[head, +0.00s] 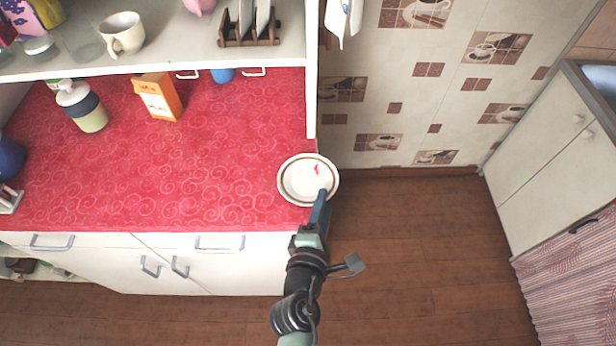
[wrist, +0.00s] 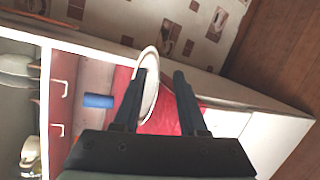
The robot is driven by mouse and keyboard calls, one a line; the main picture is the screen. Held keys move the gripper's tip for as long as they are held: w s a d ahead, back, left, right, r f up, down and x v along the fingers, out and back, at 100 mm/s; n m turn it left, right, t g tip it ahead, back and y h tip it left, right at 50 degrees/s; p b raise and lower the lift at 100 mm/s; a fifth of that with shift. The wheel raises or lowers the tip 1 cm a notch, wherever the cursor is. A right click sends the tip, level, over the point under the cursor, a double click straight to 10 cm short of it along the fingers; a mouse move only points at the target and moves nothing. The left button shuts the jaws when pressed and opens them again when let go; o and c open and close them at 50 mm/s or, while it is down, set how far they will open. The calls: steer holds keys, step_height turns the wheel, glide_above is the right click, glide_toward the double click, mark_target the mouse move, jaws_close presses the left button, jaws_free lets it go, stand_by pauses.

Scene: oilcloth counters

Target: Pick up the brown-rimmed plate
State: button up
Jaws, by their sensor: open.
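The brown-rimmed plate (head: 297,181) is white and round with a dark rim line and a small red mark inside. In the head view it is at the right end of the red counter, partly past the counter's edge. My gripper (head: 323,197) is at the plate's lower right side and hides a little of it. In the wrist view the plate (wrist: 151,72) shows nearly edge-on between the two open fingers (wrist: 156,74), closer to the left finger. I cannot tell whether a finger touches it.
The red counter (head: 200,150) holds an orange carton (head: 158,97) and a jar (head: 82,106) further left. A shelf (head: 170,57) with a cup (head: 122,34) and a rack (head: 248,28) overhangs the back. Floor (head: 410,260) lies open to the right.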

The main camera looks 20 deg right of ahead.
steer(key=shift+x, duration=0.85)
jaws_close()
stand_by(0.8)
